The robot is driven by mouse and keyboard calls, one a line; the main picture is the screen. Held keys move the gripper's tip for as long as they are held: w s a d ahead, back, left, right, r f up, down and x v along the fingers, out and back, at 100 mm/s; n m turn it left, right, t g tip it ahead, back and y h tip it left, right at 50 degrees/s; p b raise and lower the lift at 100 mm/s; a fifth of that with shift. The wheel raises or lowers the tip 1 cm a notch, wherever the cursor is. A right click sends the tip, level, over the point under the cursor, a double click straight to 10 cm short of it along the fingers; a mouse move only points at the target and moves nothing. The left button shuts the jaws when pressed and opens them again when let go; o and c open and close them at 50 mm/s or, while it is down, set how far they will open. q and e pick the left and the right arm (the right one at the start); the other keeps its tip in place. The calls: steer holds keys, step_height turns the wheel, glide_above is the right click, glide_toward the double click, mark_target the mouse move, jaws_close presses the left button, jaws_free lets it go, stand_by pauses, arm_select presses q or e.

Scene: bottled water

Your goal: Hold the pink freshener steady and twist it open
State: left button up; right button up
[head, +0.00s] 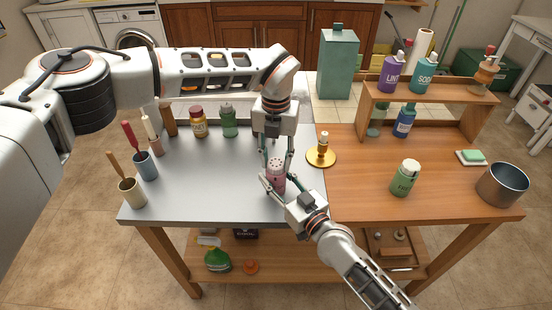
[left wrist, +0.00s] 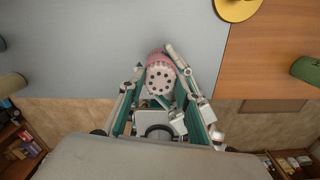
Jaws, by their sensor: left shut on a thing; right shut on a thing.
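The pink freshener (head: 276,176) is a small cylinder with a holed top, standing upright on the grey part of the table near its front edge. In the left wrist view the freshener (left wrist: 160,78) shows its pale, perforated cap and pink side. My left gripper (head: 276,160) reaches down from above and is shut on the freshener's top. My right gripper (head: 274,186) comes from the front right and is shut on its lower body. The fingers hide part of the freshener, so I cannot tell whether the cap has turned.
A brass candle holder (head: 321,156) stands close on the right, with a green canister (head: 405,178) and a metal pot (head: 502,184) further right. Brush cups (head: 132,191) stand at the left. The grey surface between is clear.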

mark_target(276, 163)
arm_select(q)
steer(key=o, duration=1.1)
step_height(276, 163, up, 12)
arm_select(e)
steer(key=o, duration=1.1)
